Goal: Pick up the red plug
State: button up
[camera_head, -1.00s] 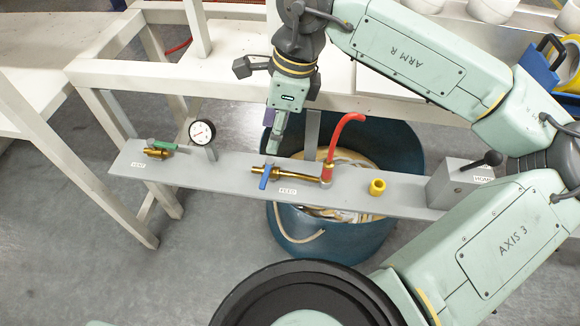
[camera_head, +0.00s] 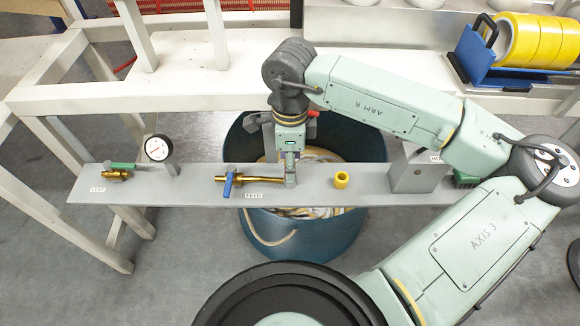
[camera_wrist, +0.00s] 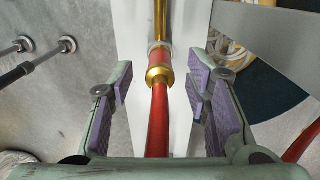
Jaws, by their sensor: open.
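The red plug (camera_wrist: 158,58) shows in the wrist view at the end of a brass pipe (camera_wrist: 161,22), with a brass collar (camera_wrist: 160,75) and a red hose (camera_wrist: 157,120) running back towards me. My gripper (camera_wrist: 161,84) is open, with its purple pads on either side of the plug and hose and a gap on both sides. In the head view my gripper (camera_head: 291,181) points down at the right end of the brass pipe (camera_head: 258,180) and hides the plug. Only a small bit of red hose (camera_head: 313,114) shows beside it.
The grey plank (camera_head: 180,193) carries a gauge (camera_head: 159,148), a green-handled valve (camera_head: 118,167), a blue-handled valve (camera_head: 229,182), a yellow fitting (camera_head: 341,180) and a grey box (camera_head: 412,174). A blue tub (camera_head: 325,239) stands below. A white frame (camera_head: 180,90) is behind.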

jog(key=shift+f, duration=0.6)
jog(key=shift+c, duration=0.5)
grip_shut()
